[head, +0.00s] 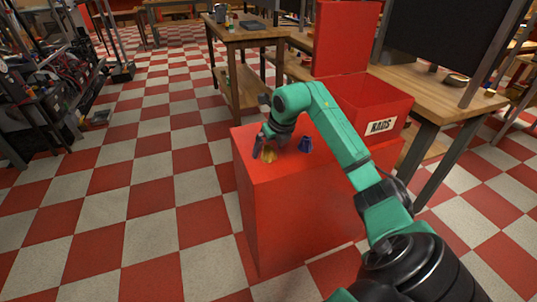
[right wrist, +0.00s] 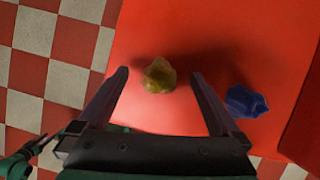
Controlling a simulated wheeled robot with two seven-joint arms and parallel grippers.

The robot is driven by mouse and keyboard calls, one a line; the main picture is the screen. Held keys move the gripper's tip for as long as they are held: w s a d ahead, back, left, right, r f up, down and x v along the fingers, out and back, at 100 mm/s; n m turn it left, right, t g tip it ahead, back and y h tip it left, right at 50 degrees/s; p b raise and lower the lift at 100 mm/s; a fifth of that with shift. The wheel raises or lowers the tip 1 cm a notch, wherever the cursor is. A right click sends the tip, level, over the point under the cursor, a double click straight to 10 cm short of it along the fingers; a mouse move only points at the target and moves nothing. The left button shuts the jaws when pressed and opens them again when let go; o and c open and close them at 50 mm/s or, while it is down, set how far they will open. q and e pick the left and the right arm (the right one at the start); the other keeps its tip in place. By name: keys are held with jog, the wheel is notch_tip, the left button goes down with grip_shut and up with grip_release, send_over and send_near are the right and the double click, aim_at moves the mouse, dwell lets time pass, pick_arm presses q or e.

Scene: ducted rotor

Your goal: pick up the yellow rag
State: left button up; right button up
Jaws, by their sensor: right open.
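The yellow rag (head: 269,155) lies crumpled on top of the red cabinet (head: 290,210), near its left part. In the right wrist view the yellow rag (right wrist: 159,76) sits between and just beyond the two fingertips of my right gripper (right wrist: 160,74). In the head view my right gripper (head: 262,148) points down at the cabinet top beside the rag. It is open, with nothing between its fingers that they touch.
A blue rag (head: 306,145) lies to the right of the yellow one and also shows in the right wrist view (right wrist: 246,101). A red bin labelled RAGS (head: 378,105), lid raised, stands behind. Wooden workbenches (head: 249,35) are farther back.

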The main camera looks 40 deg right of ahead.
aim_at(269, 146)
jog(key=shift+w+f, duration=0.35)
jog(key=shift+f, duration=0.3)
pick_arm(q)
jog(key=shift+w, duration=0.15)
pick_arm(e)
jog(key=shift+r, duration=0.1)
jog(key=c, duration=1.3)
pick_arm(q)
jog(key=shift+r, duration=0.1)
pick_arm(e)
jog(key=shift+r, duration=0.3)
pick_arm(q)
jog(key=s+a+p, duration=0.1)
jog(key=s+p, duration=0.3)
jog(key=s, duration=0.4)
jog(key=shift+s+a+f+p, duration=0.25)
jog(key=shift+s+a+p, duration=0.05)
jog(key=shift+a+p, duration=0.1)
pick_arm(e)
notch_tip(269, 146, up, 19)
jog(key=shift+r, duration=0.2)
